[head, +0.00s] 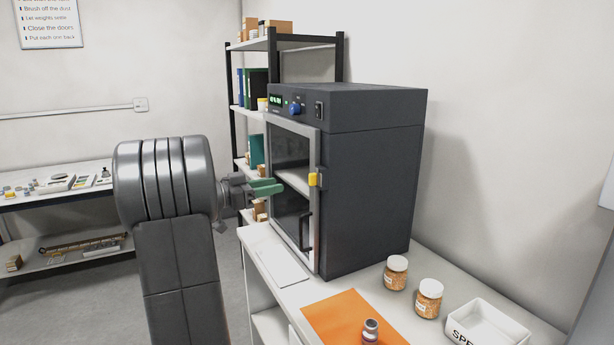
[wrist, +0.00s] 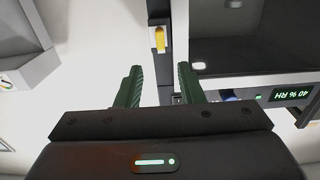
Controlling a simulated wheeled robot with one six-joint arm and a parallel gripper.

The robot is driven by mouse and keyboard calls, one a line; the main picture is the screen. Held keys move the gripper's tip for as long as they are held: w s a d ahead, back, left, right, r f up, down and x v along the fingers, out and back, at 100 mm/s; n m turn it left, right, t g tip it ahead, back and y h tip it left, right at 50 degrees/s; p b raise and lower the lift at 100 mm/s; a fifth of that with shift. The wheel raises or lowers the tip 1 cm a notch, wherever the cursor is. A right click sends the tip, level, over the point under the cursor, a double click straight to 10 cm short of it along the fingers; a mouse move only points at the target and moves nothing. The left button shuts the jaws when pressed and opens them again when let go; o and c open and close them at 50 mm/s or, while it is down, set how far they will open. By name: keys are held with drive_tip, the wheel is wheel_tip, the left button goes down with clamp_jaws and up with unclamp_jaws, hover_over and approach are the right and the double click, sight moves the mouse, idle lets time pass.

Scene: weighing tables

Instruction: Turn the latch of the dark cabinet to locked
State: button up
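The dark cabinet (head: 370,170) stands on the white table, and its glass door (head: 290,160) in a light frame looks closed. A small yellow latch (head: 313,180) sits at the door frame's right edge, by the cabinet's front corner. It looks roughly upright. In the wrist view the latch (wrist: 159,38) is ahead of the fingertips, lined up with the gap between them. My gripper (head: 275,187) has green fingers and is in front of the door, left of the latch in the head view. In the wrist view my gripper (wrist: 159,67) is open and empty, apart from the latch.
Two jars (head: 396,272) (head: 429,298), a white bin (head: 488,325) and an orange mat (head: 352,318) with a small metal weight (head: 370,329) are on the table. A dark door handle (head: 305,230) is below the latch. A shelf rack (head: 232,130) stands behind.

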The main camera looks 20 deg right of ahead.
sight(309, 179)
drive_tip(key=d+p, duration=0.1)
drive_tip(key=d, duration=0.2)
drive_tip(key=w+d+p, duration=0.1)
drive_tip(key=d, duration=0.3)
drive_tip(key=d+p, duration=0.1)
drive_tip(key=d, duration=0.2)
drive_tip(key=shift+w+d, duration=0.3)
drive_tip(key=shift+d, duration=0.1)
clamp_jaws()
